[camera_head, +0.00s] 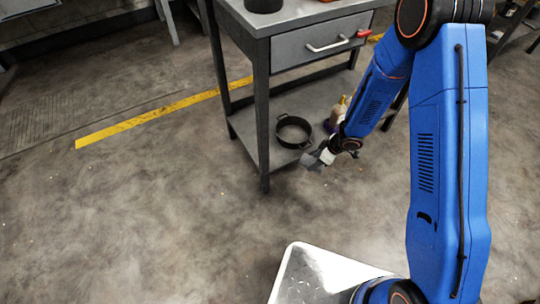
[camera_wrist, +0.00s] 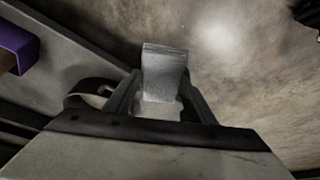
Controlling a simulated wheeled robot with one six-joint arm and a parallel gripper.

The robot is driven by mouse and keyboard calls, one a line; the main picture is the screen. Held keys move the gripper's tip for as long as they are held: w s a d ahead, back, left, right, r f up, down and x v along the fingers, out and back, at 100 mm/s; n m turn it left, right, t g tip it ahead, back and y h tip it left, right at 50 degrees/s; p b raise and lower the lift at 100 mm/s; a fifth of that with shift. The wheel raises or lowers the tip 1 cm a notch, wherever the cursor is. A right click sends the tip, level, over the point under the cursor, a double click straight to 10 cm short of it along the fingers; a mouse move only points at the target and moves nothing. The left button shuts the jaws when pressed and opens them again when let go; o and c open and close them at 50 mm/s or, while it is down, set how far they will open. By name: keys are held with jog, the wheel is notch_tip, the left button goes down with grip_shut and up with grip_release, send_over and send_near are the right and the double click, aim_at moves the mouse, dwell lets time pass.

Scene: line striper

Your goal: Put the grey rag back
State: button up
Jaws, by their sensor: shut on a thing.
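The grey rag (camera_wrist: 164,70) is a pale folded piece standing up between the two fingers of my gripper (camera_wrist: 160,100) in the wrist view. My gripper is shut on it. In the head view my gripper (camera_head: 322,155) is at the front right edge of the workbench's lower shelf (camera_head: 255,122), close to a dark pot. The rag (camera_head: 311,161) shows there as a small grey patch at the gripper's tip. I cannot tell whether the rag touches the shelf.
The dark round pot (camera_head: 293,132) with handles stands on the lower shelf. A yellowish and purple item (camera_head: 338,112) stands behind my gripper. Above is a grey drawer (camera_head: 318,42) with a light handle. The front leg (camera_head: 263,150) is left of my gripper. Open floor lies in front.

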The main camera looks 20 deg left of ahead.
jog(key=s+a+n+g, duration=0.1)
jog(key=s+a+n, duration=0.2)
jog(key=s+a, duration=0.15)
jog(key=w+a, duration=0.2)
jog(key=a, duration=0.3)
jog(key=w+a, duration=0.2)
jog(key=a, duration=0.3)
jog(key=w+a, duration=0.2)
jog(key=a, duration=0.3)
jog(key=shift+a+f, duration=0.45)
jog(key=shift+f, duration=1.65)
jog(key=o, duration=1)
jog(key=shift+f, duration=0.1)
jog(key=shift+o, duration=0.2)
jog(key=v, duration=1.2)
jog(key=shift+w+r, duration=0.2)
jog(key=shift+r, duration=0.05)
